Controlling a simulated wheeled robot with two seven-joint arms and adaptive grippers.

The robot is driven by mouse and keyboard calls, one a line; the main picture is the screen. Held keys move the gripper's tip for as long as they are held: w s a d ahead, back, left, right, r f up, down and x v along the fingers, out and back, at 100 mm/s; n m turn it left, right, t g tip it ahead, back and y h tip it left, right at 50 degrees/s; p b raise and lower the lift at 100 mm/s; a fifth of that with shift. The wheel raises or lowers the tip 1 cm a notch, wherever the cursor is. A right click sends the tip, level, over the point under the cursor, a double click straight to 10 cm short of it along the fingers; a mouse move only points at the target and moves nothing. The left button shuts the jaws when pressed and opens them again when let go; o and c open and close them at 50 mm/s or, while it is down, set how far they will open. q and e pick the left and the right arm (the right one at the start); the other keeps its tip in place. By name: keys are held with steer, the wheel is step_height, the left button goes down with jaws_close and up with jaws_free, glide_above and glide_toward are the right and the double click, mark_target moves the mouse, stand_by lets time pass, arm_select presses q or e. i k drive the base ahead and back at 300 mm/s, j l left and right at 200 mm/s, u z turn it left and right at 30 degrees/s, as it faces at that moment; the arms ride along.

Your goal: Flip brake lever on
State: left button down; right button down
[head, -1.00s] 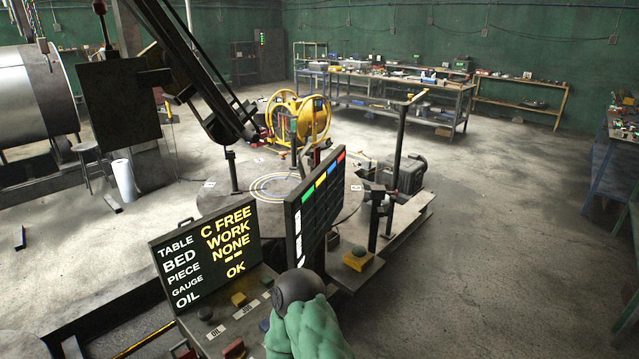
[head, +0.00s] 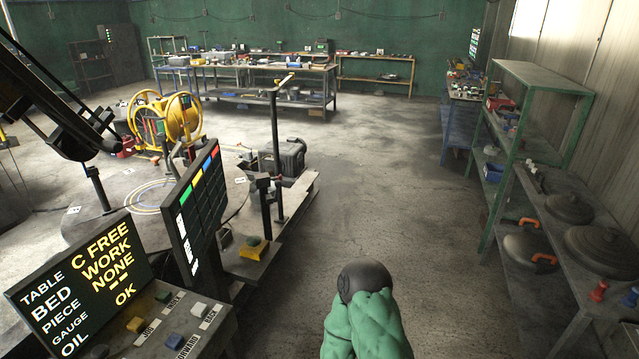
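A tall dark post (head: 275,150) with a short yellow-tipped handle (head: 286,80) stands on the low platform past the console. It looks like a lever, but no label on it can be read, so I cannot tell whether it is the brake lever. The handle slants up to the right. No gripper fingers show in the head view. A green padded part of mine with a dark round end is at the bottom centre, well apart from the post.
The console (head: 165,318) with buttons and a text screen (head: 85,285) stands at lower left, beside an upright panel (head: 195,215). A yellow reel (head: 182,117) stands behind. Shelves (head: 545,75) and a bench with pots line the right. The middle floor is clear.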

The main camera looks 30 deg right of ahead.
mark_target(278, 184)
steer(key=z, duration=1.25)
steer(key=i, duration=3.4)
steer(key=u, duration=0.95)
